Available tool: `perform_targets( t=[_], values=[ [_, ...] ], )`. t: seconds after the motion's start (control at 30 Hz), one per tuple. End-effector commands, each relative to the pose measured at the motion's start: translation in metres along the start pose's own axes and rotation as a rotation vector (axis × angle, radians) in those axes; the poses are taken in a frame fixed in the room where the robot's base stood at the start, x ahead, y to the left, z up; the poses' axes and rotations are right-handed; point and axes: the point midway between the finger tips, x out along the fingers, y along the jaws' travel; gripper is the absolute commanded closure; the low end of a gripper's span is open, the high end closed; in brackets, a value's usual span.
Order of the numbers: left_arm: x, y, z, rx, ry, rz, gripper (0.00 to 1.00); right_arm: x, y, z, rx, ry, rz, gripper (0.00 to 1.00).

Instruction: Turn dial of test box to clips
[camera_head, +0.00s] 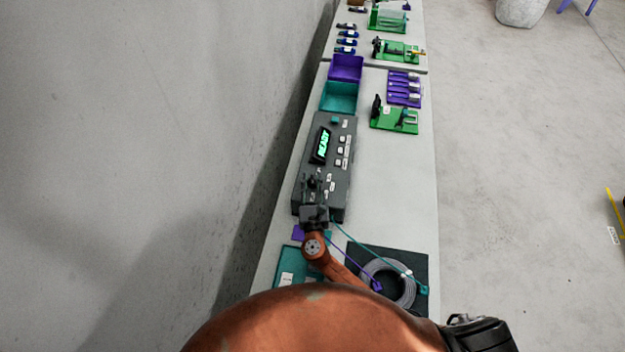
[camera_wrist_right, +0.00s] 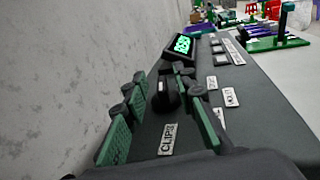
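The test box (camera_head: 343,187) is a long dark grey case on the bench, with a lit display (camera_head: 323,144) reading READY in green. My right gripper (camera_head: 313,182) is over its near end. In the right wrist view, the black dial (camera_wrist_right: 166,93) with a small white mark stands between the green-padded fingers of this gripper (camera_wrist_right: 162,82). The fingers are apart on either side of the dial; whether either touches it is unclear. The CLIPS label (camera_wrist_right: 168,138) is on the panel nearer the camera, and other labels (camera_wrist_right: 231,97) lie to the right. My left gripper is not in view.
Purple (camera_head: 346,67) and teal (camera_head: 338,97) bins stand beyond the box. Green fixtures (camera_head: 394,119) and a purple rack (camera_head: 405,88) are farther along the bench. A coiled grey cable (camera_head: 372,270) lies on a dark mat nearby. The wall is close on the left; bench right of the box is clear.

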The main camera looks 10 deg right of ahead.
Motion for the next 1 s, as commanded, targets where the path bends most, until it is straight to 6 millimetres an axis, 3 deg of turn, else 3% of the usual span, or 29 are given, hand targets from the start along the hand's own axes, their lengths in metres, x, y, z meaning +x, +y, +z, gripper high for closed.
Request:
perform_targets(
  t=[0.3,0.7,1.0],
  values=[
    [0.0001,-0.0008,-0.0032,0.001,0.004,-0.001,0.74,0.0035,-0.0019,-0.0008,0.0,0.001,-0.003,0.75],
    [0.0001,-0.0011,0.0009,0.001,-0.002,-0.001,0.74,0.0034,-0.0018,-0.0007,0.0,0.001,-0.003,1.0],
    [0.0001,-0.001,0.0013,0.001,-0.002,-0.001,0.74,0.0034,-0.0014,-0.0006,0.001,0.001,-0.007,1.0]
  ],
)
